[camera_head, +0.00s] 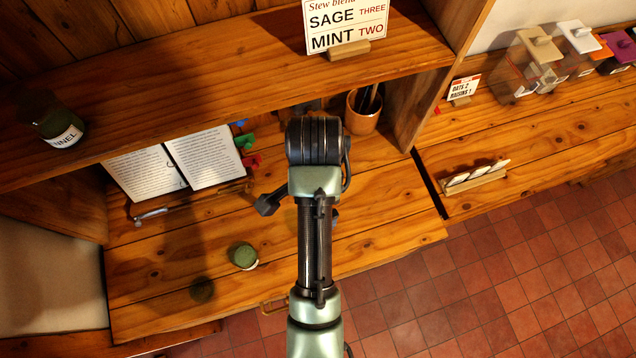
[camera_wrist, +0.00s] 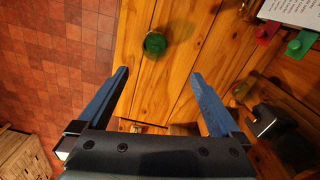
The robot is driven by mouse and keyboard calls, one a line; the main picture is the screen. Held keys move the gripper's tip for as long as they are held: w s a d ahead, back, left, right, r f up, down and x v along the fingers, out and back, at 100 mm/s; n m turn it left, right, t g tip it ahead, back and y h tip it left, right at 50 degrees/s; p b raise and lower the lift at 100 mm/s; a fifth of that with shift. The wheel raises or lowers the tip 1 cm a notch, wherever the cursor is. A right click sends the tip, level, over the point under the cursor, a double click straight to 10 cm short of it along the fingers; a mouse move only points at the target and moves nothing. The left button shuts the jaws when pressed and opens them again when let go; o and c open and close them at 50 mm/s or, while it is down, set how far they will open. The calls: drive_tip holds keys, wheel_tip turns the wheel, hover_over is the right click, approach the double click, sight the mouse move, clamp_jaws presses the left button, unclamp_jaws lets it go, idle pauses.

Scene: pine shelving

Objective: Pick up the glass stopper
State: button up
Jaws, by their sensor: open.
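A small round green glass piece, which looks like the stopper (camera_head: 244,256), sits on the lower wooden counter, left of my arm in the head view. In the wrist view the stopper (camera_wrist: 155,43) lies beyond the fingertips, roughly centred between their lines. My gripper (camera_wrist: 160,75) is open and empty, its two blue fingers wide apart, and does not touch the stopper. In the head view my arm hides most of the gripper. A green glass jar (camera_head: 50,125) with a white label, partly legible as "NNEL", stands on the upper shelf at the left.
An open book (camera_head: 205,155), coloured clips (camera_head: 251,162) and a copper pot (camera_head: 363,112) stand at the back of the counter (camera_head: 150,290). The upper shelf (camera_head: 200,75) overhangs it. A dark round patch (camera_head: 202,290) lies near the stopper. Counter around the stopper is mostly clear.

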drive_tip(key=f, duration=0.2)
drive_tip(key=f+b, duration=0.1)
drive_tip(key=f, duration=0.2)
drive_tip(key=s+f, duration=0.1)
drive_tip(key=f, duration=0.1)
drive_tip(key=shift+f+b, duration=0.2)
drive_tip(key=shift+b, duration=0.1)
drive_tip(key=shift+d+f+p, duration=0.2)
drive_tip(key=shift+f+p, duration=0.65)
drive_tip(key=shift+f, duration=1.7)
drive_tip(key=c, duration=1.3)
drive_tip(key=shift+o, duration=0.2)
drive_tip(key=shift+r, duration=0.1)
wheel_tip(320, 180, up, 10)
drive_tip(key=shift+w+f+b, duration=0.1)
drive_tip(key=shift+b, duration=0.7)
wheel_tip(320, 180, up, 5)
drive_tip(key=p, duration=0.5)
